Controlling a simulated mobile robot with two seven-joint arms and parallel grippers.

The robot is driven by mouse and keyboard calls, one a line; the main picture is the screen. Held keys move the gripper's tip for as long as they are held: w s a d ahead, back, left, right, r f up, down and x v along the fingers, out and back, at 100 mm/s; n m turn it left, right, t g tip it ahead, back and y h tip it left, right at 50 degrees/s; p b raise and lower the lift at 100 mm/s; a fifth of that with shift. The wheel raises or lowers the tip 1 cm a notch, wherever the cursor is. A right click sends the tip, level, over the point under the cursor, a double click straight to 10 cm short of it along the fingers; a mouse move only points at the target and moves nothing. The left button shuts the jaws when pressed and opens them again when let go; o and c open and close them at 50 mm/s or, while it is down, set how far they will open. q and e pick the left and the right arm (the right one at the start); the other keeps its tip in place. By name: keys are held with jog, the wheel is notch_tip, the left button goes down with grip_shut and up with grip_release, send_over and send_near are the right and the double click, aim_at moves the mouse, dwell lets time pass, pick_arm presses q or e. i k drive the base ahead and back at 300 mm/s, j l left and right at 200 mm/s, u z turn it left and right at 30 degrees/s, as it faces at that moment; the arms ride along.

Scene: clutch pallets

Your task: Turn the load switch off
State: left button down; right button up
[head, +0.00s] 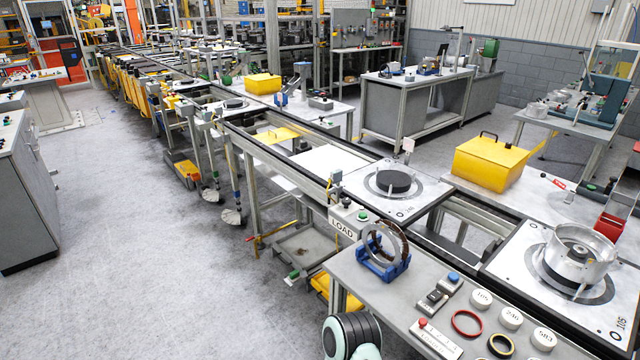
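A control box labelled LOAD (342,228) is on the near side of the conveyor line, a little right of the picture's middle. On its top I see a small dark knob (346,202) and a green button (362,215). The switch's position is too small to read. Neither of my grippers shows in the head view. A black ribbed part with pale green ends (352,336) at the bottom edge looks like one of my arm links, apart from the box.
A blue stand with a metal ring (382,255) is just right of the LOAD box. The near bench (385,300) holds switches, rings and numbered white discs. Pallets with a black disc (394,182) and a metal housing (575,258) sit on the conveyor. Open floor lies left.

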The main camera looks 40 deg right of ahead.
aim_at(345, 201)
jog(key=i+z, duration=0.2)
jog(key=i, duration=0.3)
jog(key=i+j+z, duration=0.2)
jog(key=i, duration=0.25)
jog(key=i+j+z, duration=0.15)
jog(key=i, duration=0.3)
jog(key=i+z, duration=0.25)
jog(key=z, duration=0.2)
jog(key=i+j+z, duration=0.2)
jog(key=z, duration=0.3)
jog(key=i+j+z, duration=0.25)
jog(key=z, duration=0.2)
